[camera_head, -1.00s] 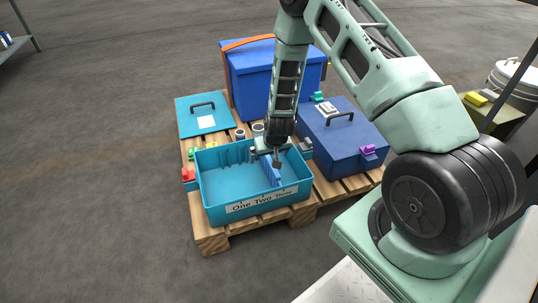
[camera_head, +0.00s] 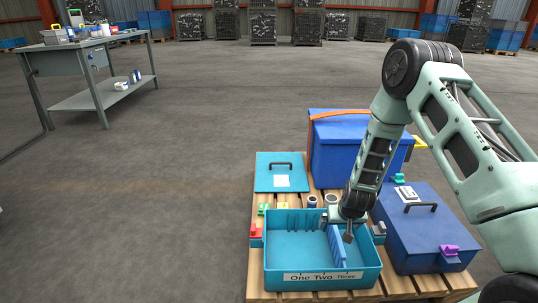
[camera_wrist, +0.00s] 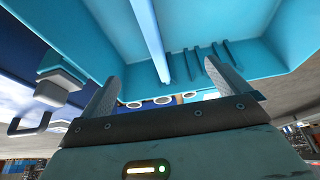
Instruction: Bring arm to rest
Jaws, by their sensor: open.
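My gripper (camera_head: 347,232) hangs low over the right part of an open teal bin (camera_head: 280,279) labelled "One Two Three". A blue divider (camera_head: 337,248) stands in the bin, right beside my gripper. In the wrist view my gripper (camera_wrist: 165,88) has its two fingers wide apart with nothing clamped between them. The divider (camera_wrist: 148,38) also shows there, above the gap between the fingers. Whether a finger touches it, I cannot tell. My arm reaches in from the right and bends down at the elbow.
Small coloured blocks lie near the bin. A grey workbench (camera_head: 100,42) stands back left. Open floor lies left.

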